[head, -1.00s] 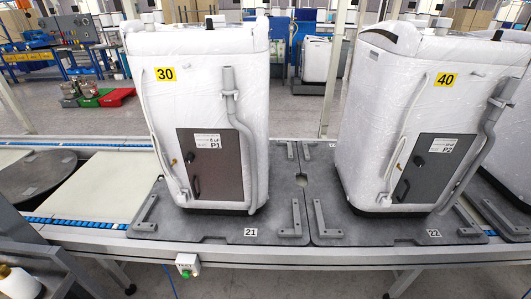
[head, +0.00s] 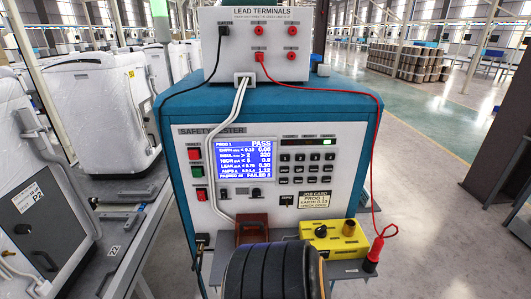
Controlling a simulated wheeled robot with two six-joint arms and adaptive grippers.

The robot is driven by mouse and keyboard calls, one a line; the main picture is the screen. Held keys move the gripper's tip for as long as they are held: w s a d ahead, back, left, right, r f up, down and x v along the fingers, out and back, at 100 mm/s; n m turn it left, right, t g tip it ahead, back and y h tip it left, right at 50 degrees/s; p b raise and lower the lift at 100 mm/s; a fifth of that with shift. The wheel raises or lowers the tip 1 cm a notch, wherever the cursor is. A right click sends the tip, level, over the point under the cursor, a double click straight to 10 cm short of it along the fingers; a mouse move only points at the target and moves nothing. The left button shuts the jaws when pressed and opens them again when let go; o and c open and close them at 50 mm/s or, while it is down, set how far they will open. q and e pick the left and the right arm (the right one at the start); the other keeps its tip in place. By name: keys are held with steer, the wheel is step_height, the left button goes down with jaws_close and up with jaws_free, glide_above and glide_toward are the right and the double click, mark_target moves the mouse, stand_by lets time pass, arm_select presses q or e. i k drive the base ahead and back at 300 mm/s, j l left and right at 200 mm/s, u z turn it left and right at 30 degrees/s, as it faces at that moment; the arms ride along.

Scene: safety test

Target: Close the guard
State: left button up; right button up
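No part is clearly recognisable as the guard. A teal safety tester (head: 340,88) stands in the middle, its blue screen (head: 243,160) reading PASS. In front of its lower face is a brown-red open-topped piece (head: 252,229); I cannot tell whether it is the guard. A large black ribbed cylinder at the bottom centre covers part of the shelf there. Neither of my grippers can be made out.
A white lead terminals box (head: 262,57) sits on top of the tester. A red lead (head: 375,120) hangs down to a red probe (head: 376,252) beside a yellow box (head: 333,238). White appliances (head: 98,95) stand on the left line.

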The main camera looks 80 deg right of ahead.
mark_target(247, 224)
steer(key=z, duration=2.45)
